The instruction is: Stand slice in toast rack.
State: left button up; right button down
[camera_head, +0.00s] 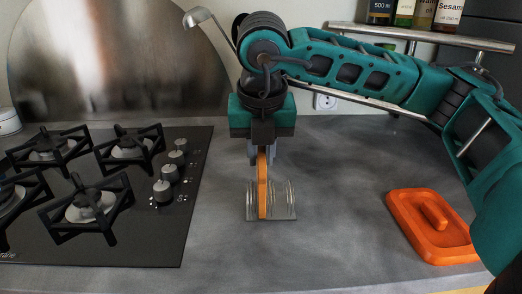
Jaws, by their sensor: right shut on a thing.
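My right gripper (261,155) points down over the counter and is shut on the top of the slice (262,190). The slice is orange-brown, upright and seen edge-on. Its lower part is among the wires of the toast rack (285,202), near the rack's middle. The rack is a low metal wire stand on the counter. I cannot tell whether the slice rests on the rack's base. My left gripper is not in view.
A black gas hob (165,236) with several burners and knobs lies left of the rack. An orange lid-like piece with a handle (430,240) lies at the right. A shelf (420,36) with bottles is behind my arm. The counter around the rack is clear.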

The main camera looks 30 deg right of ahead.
jog(key=shift+f+b, duration=0.3)
jog(key=shift+f, duration=0.05)
jog(key=c, duration=1)
grip_release()
jog(key=shift+r, duration=0.1)
jog(key=shift+r+p, duration=1.75)
jog(key=shift+r, duration=1.25)
